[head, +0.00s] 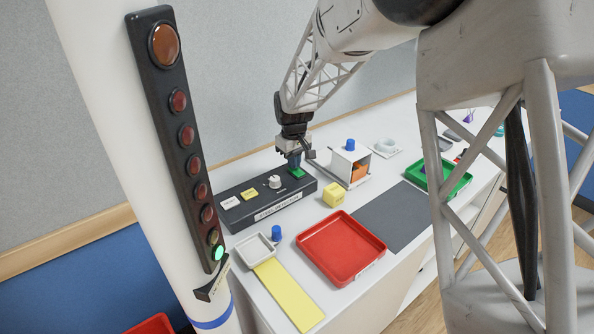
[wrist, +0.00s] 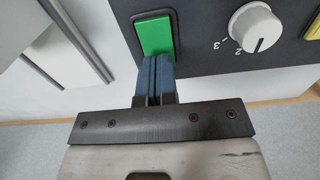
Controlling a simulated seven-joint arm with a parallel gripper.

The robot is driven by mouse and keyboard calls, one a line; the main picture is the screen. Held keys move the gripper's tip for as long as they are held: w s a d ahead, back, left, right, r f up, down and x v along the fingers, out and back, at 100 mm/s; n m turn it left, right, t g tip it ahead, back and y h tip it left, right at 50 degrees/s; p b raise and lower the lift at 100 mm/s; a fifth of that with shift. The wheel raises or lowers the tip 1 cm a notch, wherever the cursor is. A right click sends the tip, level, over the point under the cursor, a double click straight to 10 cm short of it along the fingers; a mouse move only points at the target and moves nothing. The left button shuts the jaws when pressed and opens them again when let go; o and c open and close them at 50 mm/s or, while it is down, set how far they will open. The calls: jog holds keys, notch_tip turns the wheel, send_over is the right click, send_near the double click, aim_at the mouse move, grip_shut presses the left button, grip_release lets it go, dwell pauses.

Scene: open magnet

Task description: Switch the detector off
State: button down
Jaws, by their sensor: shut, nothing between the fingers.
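A black control box (head: 250,207) stands on the white table at the back left. It carries a white button, a yellow button, a pale knob (head: 274,181) and a green rocker switch (head: 298,174). My gripper (head: 293,160) is shut and empty, pointing down at the green switch. In the wrist view the blue fingertips (wrist: 154,60) are together at the lower edge of the green switch (wrist: 154,36). I cannot tell whether they press it. The knob also shows in the wrist view (wrist: 255,27), with the marks 2 and 3 beside it.
A black strip of round lamps (head: 187,135) fills the left foreground; its bottom lamp glows green, the others are dark red or brown. A red tray (head: 380,244), yellow cube (head: 334,195), white box with a blue knob (head: 349,168) and green tray (head: 457,188) stand nearby.

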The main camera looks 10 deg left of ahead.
jog(key=shift+f, duration=0.35)
dwell(0.3)
jog(key=shift+r, duration=3.55)
